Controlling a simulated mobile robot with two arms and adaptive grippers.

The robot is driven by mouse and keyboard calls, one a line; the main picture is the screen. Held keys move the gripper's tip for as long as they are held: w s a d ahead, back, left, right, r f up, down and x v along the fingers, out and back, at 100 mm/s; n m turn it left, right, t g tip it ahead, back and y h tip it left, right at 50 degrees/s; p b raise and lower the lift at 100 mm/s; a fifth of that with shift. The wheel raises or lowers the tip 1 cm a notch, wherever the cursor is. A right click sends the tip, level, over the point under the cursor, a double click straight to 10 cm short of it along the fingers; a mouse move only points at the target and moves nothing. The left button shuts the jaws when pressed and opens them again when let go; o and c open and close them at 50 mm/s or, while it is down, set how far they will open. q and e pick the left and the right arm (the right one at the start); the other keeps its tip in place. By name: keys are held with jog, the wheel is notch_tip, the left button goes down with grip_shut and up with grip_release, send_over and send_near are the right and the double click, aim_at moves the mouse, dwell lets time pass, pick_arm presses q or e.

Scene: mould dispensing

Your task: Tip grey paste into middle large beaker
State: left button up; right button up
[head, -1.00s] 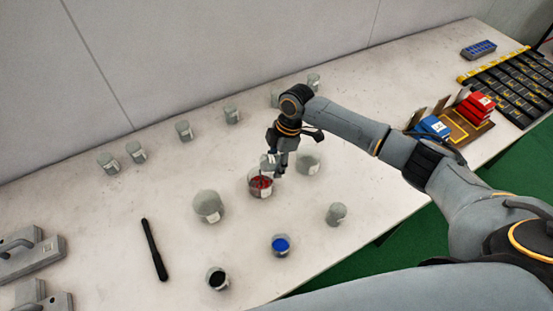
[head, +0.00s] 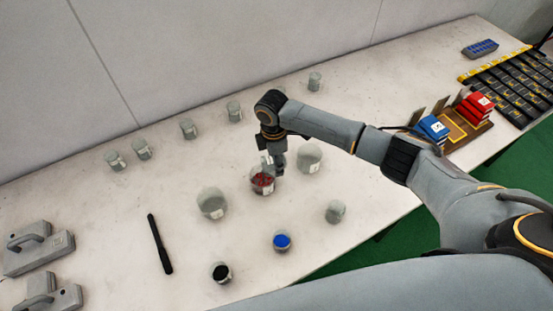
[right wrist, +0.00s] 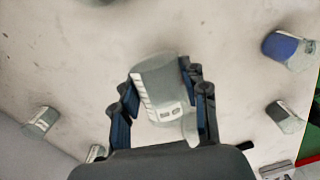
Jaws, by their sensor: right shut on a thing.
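The middle large beaker (head: 262,186) stands on the table with red material in it. My right gripper (head: 275,161) is just above and behind it, pointing down. It is shut on a small labelled beaker (right wrist: 158,82), which lies tilted between the fingers in the right wrist view. The same small beaker (head: 267,160) shows over the middle beaker's rim in the head view. Its contents cannot be made out, and no falling paste is visible. Large beakers stand to the left (head: 212,204) and right (head: 309,158), both without visible coloured contents. My left gripper is not in view.
Small beakers with blue (head: 282,242) and black (head: 220,273) contents and a greyish one (head: 335,212) stand in front. Several small beakers (head: 188,129) line the back. A black rod (head: 159,244) and grey handled blocks (head: 38,248) lie left. Red boxes (head: 476,106) are at right.

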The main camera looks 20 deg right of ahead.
jog(key=shift+a+r+h+p, duration=0.25)
jog(key=shift+r+h+p, duration=0.25)
jog(key=shift+h, duration=0.4)
jog(key=shift+a+r+h+p, duration=0.1)
jog(key=shift+a+h+p, duration=0.1)
jog(key=shift+h, duration=0.35)
jog(key=shift+a+r+h+p, duration=0.1)
jog(key=shift+h+p, duration=0.05)
jog(key=shift+h, duration=0.4)
dwell(3.9)
